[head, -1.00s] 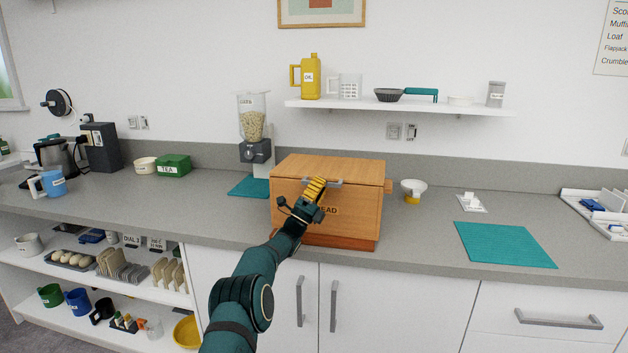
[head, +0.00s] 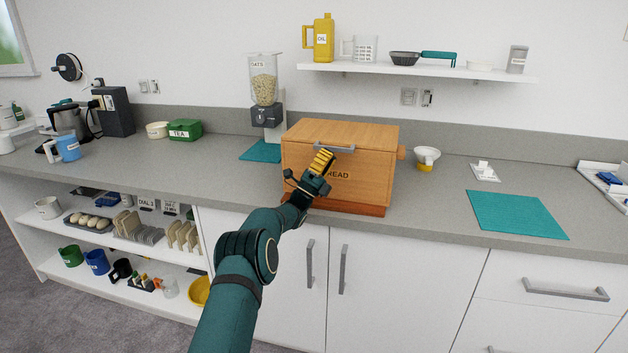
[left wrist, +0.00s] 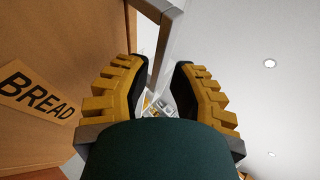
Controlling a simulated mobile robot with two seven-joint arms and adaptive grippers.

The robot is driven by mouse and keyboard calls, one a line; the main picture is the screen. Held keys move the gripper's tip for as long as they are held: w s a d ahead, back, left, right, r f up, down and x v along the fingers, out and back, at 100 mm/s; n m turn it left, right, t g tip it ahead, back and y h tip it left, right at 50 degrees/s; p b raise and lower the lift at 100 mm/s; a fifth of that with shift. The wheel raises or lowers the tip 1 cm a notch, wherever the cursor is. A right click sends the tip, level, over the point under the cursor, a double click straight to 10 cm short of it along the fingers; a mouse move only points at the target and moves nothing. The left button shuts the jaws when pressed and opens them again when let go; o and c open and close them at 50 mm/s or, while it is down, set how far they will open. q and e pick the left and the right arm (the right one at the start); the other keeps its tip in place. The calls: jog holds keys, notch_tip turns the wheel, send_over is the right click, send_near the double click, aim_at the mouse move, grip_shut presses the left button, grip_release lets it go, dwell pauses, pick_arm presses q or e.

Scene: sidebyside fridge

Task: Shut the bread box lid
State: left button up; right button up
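The wooden bread box (head: 360,182) stands on the counter, and its BREAD label also shows in the left wrist view (left wrist: 38,95). Its lid (head: 365,134) lies down on the box, with no gap that I can see. A grey bar handle (head: 345,148) is at the lid's front edge; it also shows in the left wrist view (left wrist: 163,45). My left gripper (head: 322,158) is in front of the box, just below and left of the handle's middle. Its yellow-padded fingers are apart in the left wrist view (left wrist: 160,85), with the handle beyond or between their tips; contact is unclear. My right gripper is out of view.
An oats dispenser (head: 265,95) stands behind left of the box. A small white scale-like cup (head: 426,157) is at its right, and a teal mat (head: 517,214) lies farther right. A shelf (head: 420,73) hangs above.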

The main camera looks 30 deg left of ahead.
pick_arm(q)
jog(key=v, duration=0.9)
jog(key=shift+f, duration=0.1)
jog(key=shift+s, duration=0.1)
